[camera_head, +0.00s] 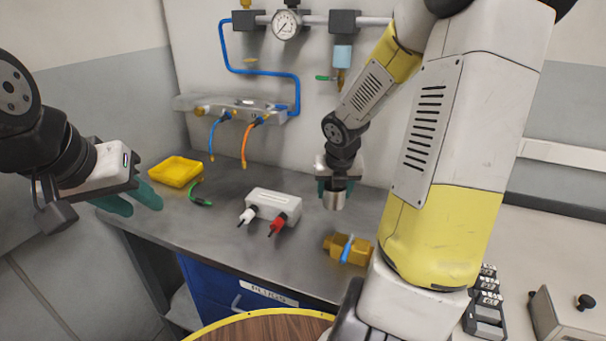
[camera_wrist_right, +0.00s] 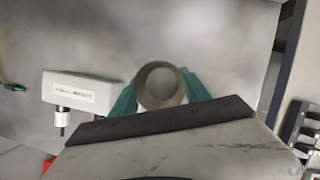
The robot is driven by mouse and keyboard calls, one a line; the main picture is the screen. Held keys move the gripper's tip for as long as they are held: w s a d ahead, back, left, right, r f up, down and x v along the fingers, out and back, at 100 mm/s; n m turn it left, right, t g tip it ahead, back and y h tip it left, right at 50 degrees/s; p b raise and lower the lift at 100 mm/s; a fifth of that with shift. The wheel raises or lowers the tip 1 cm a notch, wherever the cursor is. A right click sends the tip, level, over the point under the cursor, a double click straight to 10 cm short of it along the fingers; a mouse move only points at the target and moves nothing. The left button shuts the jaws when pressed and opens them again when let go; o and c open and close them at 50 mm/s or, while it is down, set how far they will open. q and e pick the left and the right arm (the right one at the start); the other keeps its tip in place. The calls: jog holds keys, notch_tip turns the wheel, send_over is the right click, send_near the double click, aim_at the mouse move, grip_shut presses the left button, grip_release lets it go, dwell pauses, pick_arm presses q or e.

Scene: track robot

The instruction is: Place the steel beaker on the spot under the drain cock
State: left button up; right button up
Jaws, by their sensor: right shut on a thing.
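The steel beaker (camera_head: 334,203) is between the teal fingers of my right gripper (camera_head: 336,185), upright, near the back wall. In the right wrist view I look into the open mouth of the beaker (camera_wrist_right: 160,84), with a finger on either side. Whether its base touches the bench cannot be told. The drain cock (camera_head: 340,79), with a green lever, hangs under a pale blue bowl on the wall, above the beaker in the picture. The spot under it cannot be made out clearly. My left gripper (camera_head: 134,202) is open and empty at the bench's left edge.
A white box (camera_head: 273,204) with white and red plugs stands left of the beaker. A yellow tray (camera_head: 175,171) and green connector (camera_head: 200,196) lie further left. A yellow block (camera_head: 347,249) with a blue part lies in front. Blue and orange hoses hang from the wall manifold (camera_head: 235,107).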

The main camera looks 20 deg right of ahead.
jog(key=w+d, duration=0.2)
jog(key=w, duration=0.2)
jog(key=w+d+f, duration=0.1)
jog(key=w+d, duration=0.1)
jog(key=w, duration=0.3)
jog(key=w+d, duration=0.1)
jog(key=w, duration=0.4)
jog(key=shift+w+d+f, duration=0.2)
jog(key=shift+d+f, duration=0.05)
jog(key=shift+d, duration=0.15)
jog(key=shift+f, duration=1.75)
jog(key=shift+f, duration=0.15)
jog(key=o, duration=1.5)
jog(key=shift+o, duration=0.2)
